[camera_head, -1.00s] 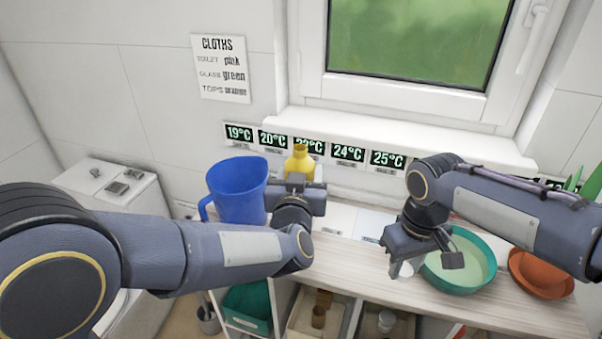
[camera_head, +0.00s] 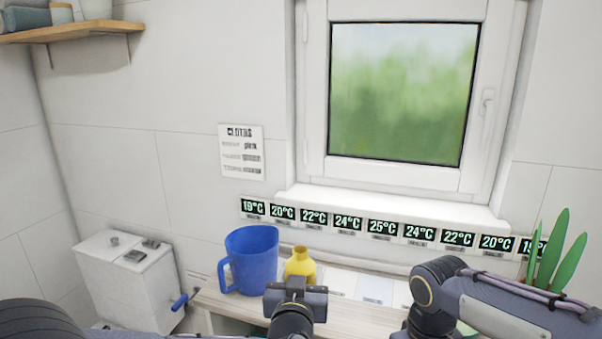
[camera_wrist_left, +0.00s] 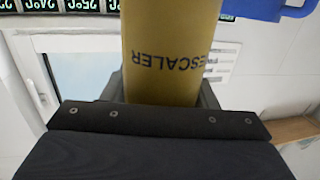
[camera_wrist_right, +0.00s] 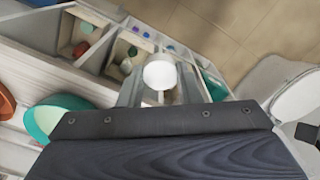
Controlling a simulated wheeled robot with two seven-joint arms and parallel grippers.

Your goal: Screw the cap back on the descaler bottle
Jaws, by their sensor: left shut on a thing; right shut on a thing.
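The yellow descaler bottle (camera_head: 300,264) stands upright beside the blue jug in the head view, its neck bare. My left gripper (camera_head: 297,285) is in front of it and shut on it. The left wrist view shows the bottle's body (camera_wrist_left: 168,50) with its upside-down "DESCALER" lettering between the fingers. The round white cap (camera_wrist_right: 159,75) is between the fingertips of my right gripper (camera_wrist_right: 160,82), which is shut on it. The cap is held apart from the bottle. In the head view, the right gripper is below the picture's lower edge; only its arm shows.
A blue jug (camera_head: 252,258) stands close left of the bottle. A teal bowl (camera_wrist_right: 45,118) is left of the right gripper in its wrist view, near the shelf compartments (camera_wrist_right: 120,50). A window and a row of temperature labels (camera_head: 383,228) are behind.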

